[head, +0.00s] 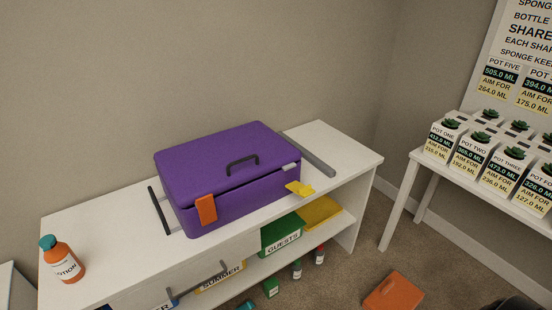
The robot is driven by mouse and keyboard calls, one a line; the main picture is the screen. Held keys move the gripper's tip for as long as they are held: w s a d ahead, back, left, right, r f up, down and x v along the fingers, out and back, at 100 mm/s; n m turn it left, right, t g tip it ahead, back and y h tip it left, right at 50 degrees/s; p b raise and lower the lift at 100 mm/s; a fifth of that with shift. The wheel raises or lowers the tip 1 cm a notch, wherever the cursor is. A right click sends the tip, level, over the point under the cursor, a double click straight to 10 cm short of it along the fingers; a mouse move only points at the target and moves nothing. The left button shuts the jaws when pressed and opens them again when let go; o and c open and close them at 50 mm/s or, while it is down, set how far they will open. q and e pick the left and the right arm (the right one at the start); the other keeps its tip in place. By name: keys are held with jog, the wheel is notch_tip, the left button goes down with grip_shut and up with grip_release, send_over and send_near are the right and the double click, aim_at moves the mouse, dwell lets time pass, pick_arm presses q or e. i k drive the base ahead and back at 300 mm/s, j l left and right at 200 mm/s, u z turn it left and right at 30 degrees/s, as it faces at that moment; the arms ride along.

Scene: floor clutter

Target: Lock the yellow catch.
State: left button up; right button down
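A purple case (218,177) with a dark handle (242,164) on its lid sits on the white shelf unit; the lid looks down. The yellow catch (299,188) is at the right end of the case's front and sticks outward from it, not flat against the front. An orange catch (206,209) at the left end of the front hangs down flat over the lid seam. A small pale piece (291,166) shows on the lid edge above the yellow catch. Neither of my grippers is in view.
A lotion bottle (62,260) stands on the shelf top at left. A dark bar (159,211) and a grey bar (309,155) flank the case. An orange box (393,291) lies on the floor. Potted plants crowd the right table (425,158).

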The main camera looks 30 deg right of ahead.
aim_at(302, 191)
jog(key=z, duration=1.15)
